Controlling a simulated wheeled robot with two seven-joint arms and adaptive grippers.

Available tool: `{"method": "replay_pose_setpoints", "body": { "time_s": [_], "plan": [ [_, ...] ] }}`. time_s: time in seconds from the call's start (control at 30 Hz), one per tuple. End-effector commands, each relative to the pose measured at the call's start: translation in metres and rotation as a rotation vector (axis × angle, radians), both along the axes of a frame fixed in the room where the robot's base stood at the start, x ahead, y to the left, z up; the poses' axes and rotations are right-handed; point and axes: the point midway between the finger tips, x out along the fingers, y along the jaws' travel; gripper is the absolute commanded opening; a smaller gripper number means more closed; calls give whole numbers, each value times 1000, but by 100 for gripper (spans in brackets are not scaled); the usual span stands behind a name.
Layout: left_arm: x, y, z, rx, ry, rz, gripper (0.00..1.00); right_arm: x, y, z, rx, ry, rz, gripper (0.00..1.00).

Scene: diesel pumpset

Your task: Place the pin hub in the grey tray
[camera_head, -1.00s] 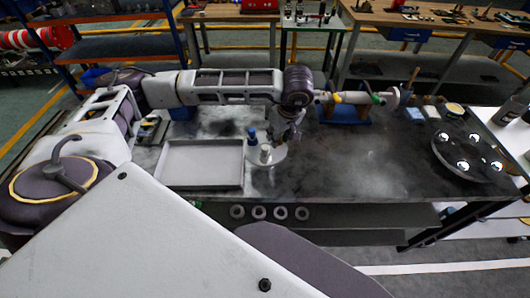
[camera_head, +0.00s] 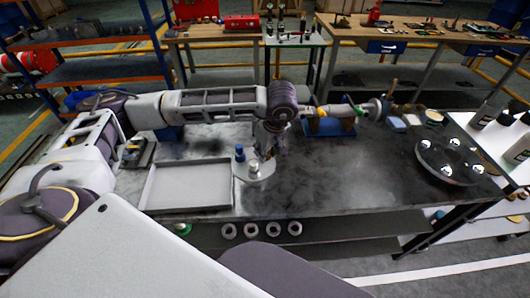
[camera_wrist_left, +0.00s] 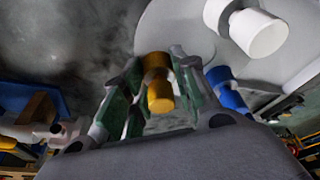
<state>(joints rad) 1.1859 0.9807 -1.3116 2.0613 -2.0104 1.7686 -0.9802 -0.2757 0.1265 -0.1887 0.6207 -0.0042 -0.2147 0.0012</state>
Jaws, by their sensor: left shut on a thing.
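The pin hub (camera_head: 262,175) is a pale round plate with upright pins, standing on the dark table just right of the grey tray (camera_head: 188,207). In the head view its blue pin (camera_head: 240,153) and white pin (camera_head: 253,166) show. In the left wrist view the plate (camera_wrist_left: 178,28), the white pin (camera_wrist_left: 258,33), the blue pin (camera_wrist_left: 225,88) and a yellow pin (camera_wrist_left: 158,85) show. My left gripper (camera_wrist_left: 157,95) is shut on the yellow pin. In the head view my left gripper (camera_head: 268,152) points down at the hub's back edge. The grey tray is empty. My right gripper is not in view.
A blue stand (camera_head: 328,127) with a long part is behind the hub. A round dark plate with shiny balls (camera_head: 450,160) sits at the right. The table between hub and plate is clear. Several rings (camera_head: 261,229) are below the front edge.

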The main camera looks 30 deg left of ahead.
Motion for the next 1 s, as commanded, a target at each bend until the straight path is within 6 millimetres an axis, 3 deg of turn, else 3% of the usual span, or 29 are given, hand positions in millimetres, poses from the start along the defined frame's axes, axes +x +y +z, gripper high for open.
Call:
{"method": "replay_pose_setpoints", "body": {
  "time_s": [0.23, 0.43, 0.7, 1.0],
  "plan": [
    [2, 0, 29, -2, -7, -1, 0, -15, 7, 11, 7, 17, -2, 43],
    [2, 0, 52, -1, -7, -1, 0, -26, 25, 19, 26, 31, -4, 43],
    [2, 0, 80, -1, -6, -1, 0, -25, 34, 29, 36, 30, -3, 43],
    [1, 0, 93, 0, -5, -1, 0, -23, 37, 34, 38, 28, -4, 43]
  ]
}}
